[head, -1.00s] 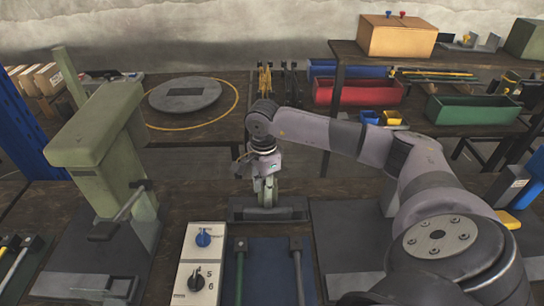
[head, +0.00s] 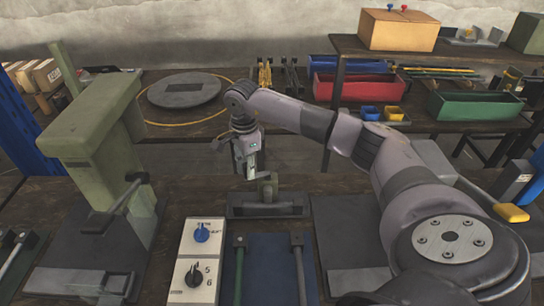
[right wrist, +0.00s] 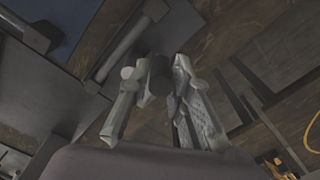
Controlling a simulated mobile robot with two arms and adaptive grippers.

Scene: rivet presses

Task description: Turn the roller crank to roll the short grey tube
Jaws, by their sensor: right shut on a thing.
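My right gripper (head: 250,172) is at the upper left of this upright. In the right wrist view its two fingers (right wrist: 160,82) are shut on a dark grip, which I take for the crank handle (right wrist: 160,75). The fingers hide much of the crank in the head view. A grey bar (right wrist: 132,45) shows beside the fingers in the right wrist view; I cannot tell if it is the short grey tube. My left gripper is not in view.
A large green press (head: 95,150) stands at left. A white panel with knobs (head: 198,255) and a blue mat (head: 270,265) with two rods lie in front. Behind are a round grey plate (head: 188,90) and red (head: 350,92) and green (head: 475,105) bins.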

